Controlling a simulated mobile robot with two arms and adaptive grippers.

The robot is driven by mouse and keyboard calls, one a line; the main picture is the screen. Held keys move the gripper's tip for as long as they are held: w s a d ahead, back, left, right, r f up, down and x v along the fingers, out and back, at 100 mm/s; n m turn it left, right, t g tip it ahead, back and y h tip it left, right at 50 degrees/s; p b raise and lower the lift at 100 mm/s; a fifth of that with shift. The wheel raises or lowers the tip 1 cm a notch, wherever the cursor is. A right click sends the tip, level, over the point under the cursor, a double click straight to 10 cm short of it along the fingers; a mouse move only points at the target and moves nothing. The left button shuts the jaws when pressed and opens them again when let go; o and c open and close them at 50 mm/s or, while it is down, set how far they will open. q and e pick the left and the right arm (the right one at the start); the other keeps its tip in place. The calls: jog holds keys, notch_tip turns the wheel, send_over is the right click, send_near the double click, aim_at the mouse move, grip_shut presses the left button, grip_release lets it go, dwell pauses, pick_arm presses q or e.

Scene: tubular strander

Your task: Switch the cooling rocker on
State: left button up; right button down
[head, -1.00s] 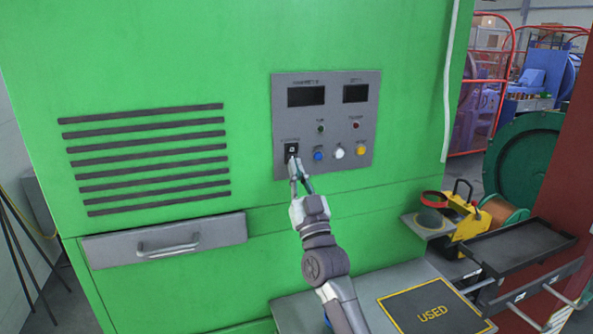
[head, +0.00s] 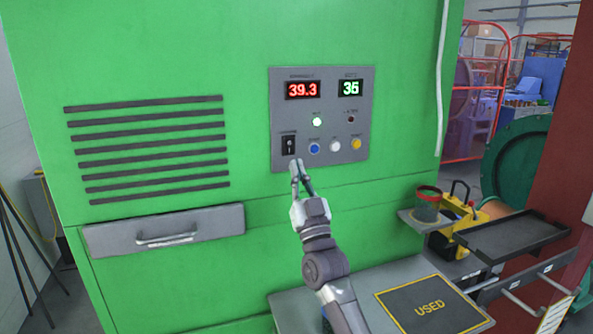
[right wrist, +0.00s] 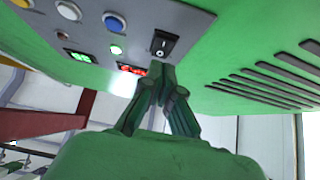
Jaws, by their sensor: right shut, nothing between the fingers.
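The cooling rocker (head: 289,145) is a black switch at the lower left of a grey control panel (head: 362,98) on the green cabinet. It also shows in the right wrist view (right wrist: 163,44), just beyond the fingertips. The panel's left display (head: 303,90) reads 39.3 in red and the right display (head: 351,88) reads 35 in green. A lamp (head: 317,122) below them glows white-green. My right gripper (head: 297,163) is shut and empty, its tips just below the rocker and seemingly apart from it. My left gripper is not in view.
Blue (head: 314,148), white (head: 335,146) and yellow (head: 356,143) buttons sit right of the rocker. Below are a drawer with a handle (head: 168,238) and a mat marked USED (head: 430,308). A black tray (head: 512,236) and a red-rimmed cup (head: 427,206) stand right.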

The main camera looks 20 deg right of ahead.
pick_arm(q)
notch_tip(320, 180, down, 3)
jog(key=b, duration=0.2)
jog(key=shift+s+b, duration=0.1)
jog(key=shift+b, duration=0.25)
pick_arm(e)
jog(key=w+f+v, duration=0.1)
jog(key=v, duration=0.8)
jog(key=shift+f, duration=0.5)
